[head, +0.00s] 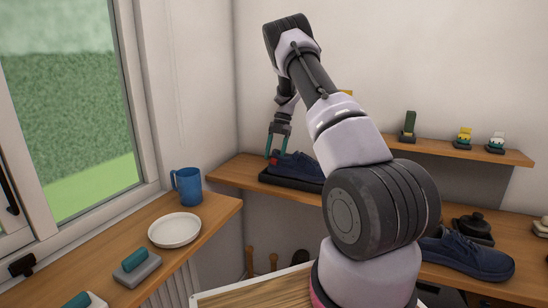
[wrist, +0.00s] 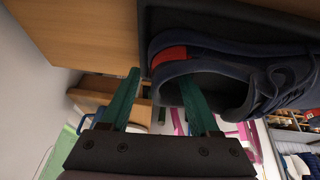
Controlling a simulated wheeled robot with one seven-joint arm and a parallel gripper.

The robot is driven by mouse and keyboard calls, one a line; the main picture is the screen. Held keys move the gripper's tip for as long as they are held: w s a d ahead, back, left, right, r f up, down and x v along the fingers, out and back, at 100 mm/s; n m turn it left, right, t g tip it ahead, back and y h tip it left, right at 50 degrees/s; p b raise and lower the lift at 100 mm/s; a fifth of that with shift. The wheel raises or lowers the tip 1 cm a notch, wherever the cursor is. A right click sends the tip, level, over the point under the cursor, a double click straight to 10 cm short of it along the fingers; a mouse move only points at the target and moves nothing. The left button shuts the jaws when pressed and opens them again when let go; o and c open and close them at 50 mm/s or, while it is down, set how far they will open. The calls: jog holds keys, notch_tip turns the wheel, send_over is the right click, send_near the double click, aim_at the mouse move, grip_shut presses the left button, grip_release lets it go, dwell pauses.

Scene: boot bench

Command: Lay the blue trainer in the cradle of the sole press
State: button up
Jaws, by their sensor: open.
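The blue trainer (head: 297,163), navy with a red heel patch, rests on a low black tray (head: 290,181) at the left of the back bench. It also shows in the wrist view (wrist: 240,55), heel towards my gripper. My gripper (head: 275,154) is at the heel end, teal fingers apart. In the wrist view my gripper (wrist: 159,76) has one finger outside the heel and the other overlapping the shoe opening; I cannot tell whether either touches. I cannot tell whether the black tray is the press cradle. My arm hides part of the bench.
Another dark blue shoe (head: 468,254) lies at the right of the bench, by a black object (head: 474,228). A blue mug (head: 187,186), white plate (head: 174,230) and teal-handled brush (head: 136,266) stand on the left counter. A wall shelf (head: 460,151) holds small items.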

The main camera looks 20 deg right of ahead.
jog(key=v, duration=1)
